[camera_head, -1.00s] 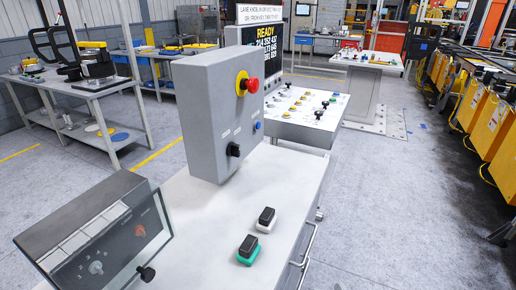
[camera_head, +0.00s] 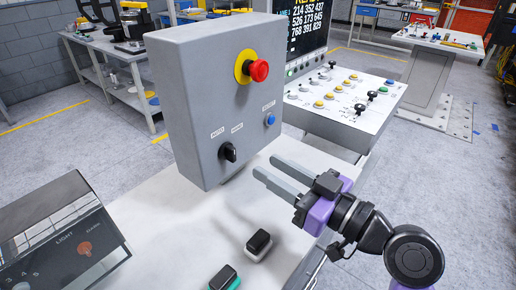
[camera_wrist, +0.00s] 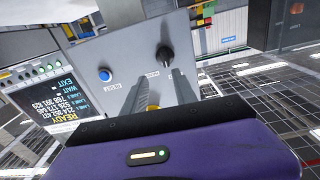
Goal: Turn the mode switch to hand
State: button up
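The mode switch (camera_head: 228,152) is a black knob low on the front of a grey upright box (camera_head: 190,110). Labels reading AUTO and HAND sit above it; its pointer setting is too small to tell. My gripper (camera_head: 268,173) is to the right of the switch, its two grey fingers apart and pointing toward the box, with nothing between them. In the wrist view the black switch (camera_wrist: 165,54) lies just beyond the fingertips (camera_wrist: 163,80), nearer the right finger, and appears apart from them.
A red emergency button (camera_head: 259,70) on a yellow ring and a blue reset button (camera_head: 270,118) are on the same box. Two small black-topped blocks (camera_head: 258,243) stand on the white table (camera_head: 165,225). A dark glass-fronted case (camera_head: 60,240) stands at left.

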aim_at(234, 156)
jog(key=shift+n+g, duration=0.4)
jog(key=shift+n, duration=0.1)
jog(key=x, duration=0.2)
jog(key=p+x, duration=0.1)
jog(key=x, duration=0.5)
jog(key=shift+s+a+f, duration=0.25)
jog(key=shift+s+f, duration=0.05)
jog(key=shift+s, duration=0.1)
jog(key=shift+c, duration=0.2)
grip_shut()
